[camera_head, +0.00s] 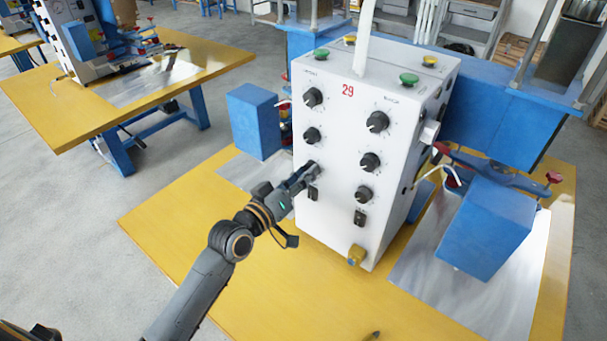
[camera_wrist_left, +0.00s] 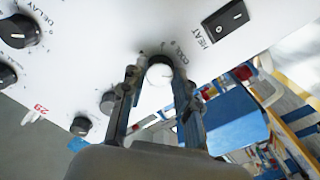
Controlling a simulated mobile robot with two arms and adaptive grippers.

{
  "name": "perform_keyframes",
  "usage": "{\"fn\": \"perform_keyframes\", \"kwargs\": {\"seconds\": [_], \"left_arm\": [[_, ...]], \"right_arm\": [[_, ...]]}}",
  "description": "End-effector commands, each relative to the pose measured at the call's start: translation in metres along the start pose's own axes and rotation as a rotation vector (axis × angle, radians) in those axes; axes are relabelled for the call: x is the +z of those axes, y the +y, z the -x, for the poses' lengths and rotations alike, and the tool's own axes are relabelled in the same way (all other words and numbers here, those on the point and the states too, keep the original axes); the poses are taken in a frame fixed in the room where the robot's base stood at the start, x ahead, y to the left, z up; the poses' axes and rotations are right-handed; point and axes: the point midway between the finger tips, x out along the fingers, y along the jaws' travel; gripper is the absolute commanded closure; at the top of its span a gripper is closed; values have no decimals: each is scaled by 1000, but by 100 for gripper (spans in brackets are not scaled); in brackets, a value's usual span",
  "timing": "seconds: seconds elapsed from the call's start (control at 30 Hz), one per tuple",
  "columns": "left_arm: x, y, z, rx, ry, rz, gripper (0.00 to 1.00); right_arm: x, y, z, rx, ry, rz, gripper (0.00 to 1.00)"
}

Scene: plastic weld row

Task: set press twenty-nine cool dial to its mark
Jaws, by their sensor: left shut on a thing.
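Press twenty-nine is a white control box (camera_head: 335,190) with a red "29" and two columns of black dials. My left gripper (camera_head: 308,170) reaches the lowest dial position of its left column. In the left wrist view, the two fingers (camera_wrist_left: 160,85) are shut around the cool dial (camera_wrist_left: 160,73), one on each side. The dial shows a pale round face there, and "COOL" is printed beside it, partly covered. Its mark and pointer are too small to read. In the head view the gripper mostly hides this dial. My right gripper is not in view.
A black rocker switch labelled HEAT (camera_wrist_left: 225,20) sits close to the held dial. Other dials (camera_head: 313,97) stand above it, and more (camera_head: 377,121) in the right column. Blue blocks (camera_head: 254,121) flank the box on the yellow table (camera_head: 190,215). The table's front left is clear.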

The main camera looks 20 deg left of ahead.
Motion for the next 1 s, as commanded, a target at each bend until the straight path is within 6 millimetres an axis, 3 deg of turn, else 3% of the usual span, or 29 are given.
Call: {"fn": "perform_keyframes", "kwargs": {"seconds": [0.13, 0.17, 0.27, 0.67, 1.0], "left_arm": [[1, 0, 0, -1, -2, 2, 100], [1, 0, 0, -1, -2, 2, 67], [1, 0, 0, -1, -1, 2, 47], [1, -1, 6, -1, -2, -1, 47], [2, -1, 71, -3, -6, -1, 47]], "right_arm": [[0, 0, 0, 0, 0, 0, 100], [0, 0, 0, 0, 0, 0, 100], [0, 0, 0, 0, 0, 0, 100], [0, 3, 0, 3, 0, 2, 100], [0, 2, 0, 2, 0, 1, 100]]}}
